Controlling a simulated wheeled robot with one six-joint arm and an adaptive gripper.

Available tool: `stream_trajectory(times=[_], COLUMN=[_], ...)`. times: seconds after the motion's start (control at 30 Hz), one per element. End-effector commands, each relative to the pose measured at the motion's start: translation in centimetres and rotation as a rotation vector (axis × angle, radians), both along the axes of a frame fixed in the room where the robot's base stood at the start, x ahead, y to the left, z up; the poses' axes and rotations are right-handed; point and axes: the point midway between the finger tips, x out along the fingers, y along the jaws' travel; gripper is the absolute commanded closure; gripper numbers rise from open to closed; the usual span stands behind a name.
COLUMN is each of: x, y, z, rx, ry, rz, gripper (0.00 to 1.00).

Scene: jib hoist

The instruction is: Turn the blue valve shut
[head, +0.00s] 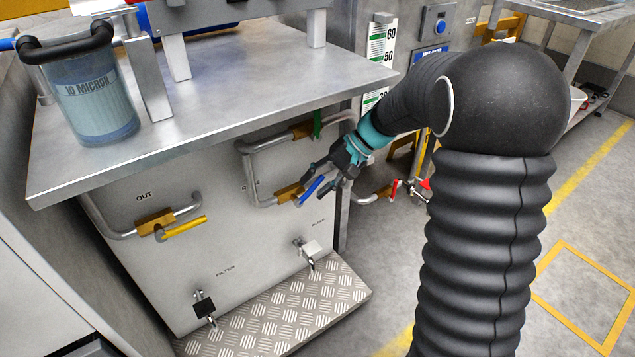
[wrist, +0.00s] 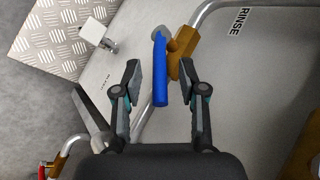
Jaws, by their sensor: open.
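The blue valve is a blue lever (head: 311,190) on a brass body (head: 289,193), set in a bent steel pipe on the front panel under the steel bench. In the wrist view the blue lever (wrist: 160,75) stands nearly upright in the picture, at a slant to the pipe. My gripper (head: 322,181) is open at the lever. In the wrist view my gripper (wrist: 160,72) has one finger on each side of the lever, with visible gaps. The brass body (wrist: 184,58) is just beyond the right finger. The lever's far end is partly covered by a grey knob.
A yellow lever (head: 183,228) is on the OUT pipe at left. A green lever (head: 317,123) hangs above, and a red one (head: 424,184) is at right. Drain taps (head: 204,306) and a checker-plate step (head: 285,315) lie below. The bench top (head: 235,110) overhangs the panel.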

Motion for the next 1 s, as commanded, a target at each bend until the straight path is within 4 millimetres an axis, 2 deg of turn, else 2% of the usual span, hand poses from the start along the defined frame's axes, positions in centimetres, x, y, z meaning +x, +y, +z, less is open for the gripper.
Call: stream_trajectory(times=[0.17,0.5,0.63,0.8,1.0], x=[0.1,0.4,0.4,0.5,0.5], y=[-1.4,-8.4,-10.5,-12.2,-12.8], z=[0.9,0.8,0.8,0.8,0.8], rx=[-0.001,0.000,-0.001,0.000,0.000], ry=[-0.002,-0.002,0.001,-0.002,-0.001], rz=[-0.004,-0.006,-0.005,-0.003,-0.001], gripper=[0.59,0.59,0.59,0.59,0.59])
